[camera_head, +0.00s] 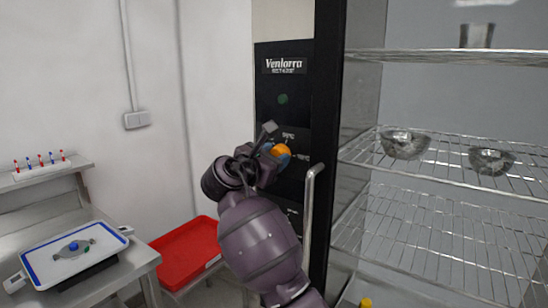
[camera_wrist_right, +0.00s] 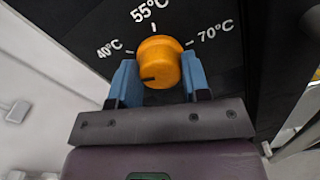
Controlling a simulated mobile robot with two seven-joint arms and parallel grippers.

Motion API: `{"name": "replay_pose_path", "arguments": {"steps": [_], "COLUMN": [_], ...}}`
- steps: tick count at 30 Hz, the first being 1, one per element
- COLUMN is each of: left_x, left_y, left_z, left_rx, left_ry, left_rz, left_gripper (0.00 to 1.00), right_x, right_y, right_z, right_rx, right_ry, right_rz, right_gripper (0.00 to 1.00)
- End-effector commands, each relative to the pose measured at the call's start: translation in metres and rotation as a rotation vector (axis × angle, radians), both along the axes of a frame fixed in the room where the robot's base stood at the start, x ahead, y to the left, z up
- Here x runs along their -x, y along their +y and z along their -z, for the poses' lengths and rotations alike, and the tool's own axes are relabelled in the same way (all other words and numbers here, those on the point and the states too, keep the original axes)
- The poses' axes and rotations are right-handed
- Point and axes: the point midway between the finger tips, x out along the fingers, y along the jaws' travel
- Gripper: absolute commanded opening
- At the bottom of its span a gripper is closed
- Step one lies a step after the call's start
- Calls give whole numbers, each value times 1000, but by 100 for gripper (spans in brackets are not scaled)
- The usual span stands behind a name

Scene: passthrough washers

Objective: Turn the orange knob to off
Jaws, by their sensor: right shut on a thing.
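The orange knob (camera_head: 282,151) is on the black control panel of the tall cabinet, partly hidden by my right gripper in the head view. In the right wrist view the knob (camera_wrist_right: 158,62) sits between the two blue fingers of my right gripper (camera_wrist_right: 157,80), which is shut on it. A dark pointer mark on the knob lies toward its lower left. Labels 40°C, 55°C and 70°C show around its upper side. My right gripper (camera_head: 276,152) reaches the panel from below in the head view. My left gripper is not in view.
A vertical metal handle (camera_head: 309,215) stands just right of my right arm. Wire shelves (camera_head: 450,165) with two metal bowls are at the right. A red tray (camera_head: 187,252) and a blue-rimmed white tray (camera_head: 45,258) are at the lower left.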

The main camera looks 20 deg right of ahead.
Motion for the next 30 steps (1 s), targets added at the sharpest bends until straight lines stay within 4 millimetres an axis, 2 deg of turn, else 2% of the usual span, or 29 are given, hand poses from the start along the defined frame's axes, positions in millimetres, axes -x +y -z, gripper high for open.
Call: {"name": "replay_pose_path", "arguments": {"steps": [18,30], "left_x": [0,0], "left_y": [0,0], "left_z": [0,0], "left_rx": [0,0], "left_ry": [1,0], "left_rz": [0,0], "left_gripper": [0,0], "right_x": [-1,-1], "right_y": [0,0], "right_z": [0,1], "right_rx": [352,492], "right_ry": [450,632], "right_rz": [2,2], "right_gripper": [20,20]}}
